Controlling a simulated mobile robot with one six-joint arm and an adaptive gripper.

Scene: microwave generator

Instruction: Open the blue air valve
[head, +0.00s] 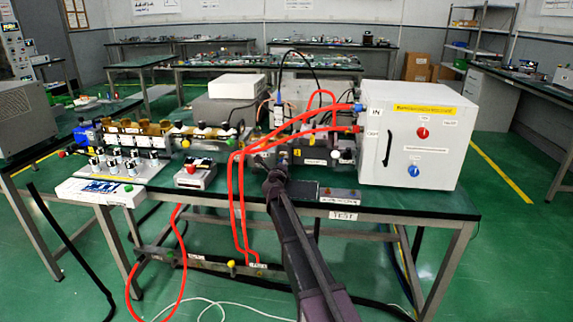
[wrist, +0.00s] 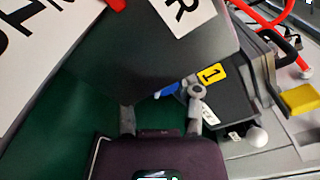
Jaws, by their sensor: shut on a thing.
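A small blue part (wrist: 166,91), which looks like the blue air valve's handle, shows in the wrist view between and just past my fingertips, beside a yellow label marked 1. A dark grey panel partly covers it. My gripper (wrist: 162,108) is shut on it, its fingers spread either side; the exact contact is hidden. In the head view my gripper (head: 273,182) is at the front of the bench, and my arm hides the valve there.
A white cabinet (head: 415,135) with red and blue knobs stands on the bench (head: 330,204) at right. Red hoses (head: 240,190) run close left of my arm and over the equipment. A grey instrument box (head: 338,196) lies right of my gripper.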

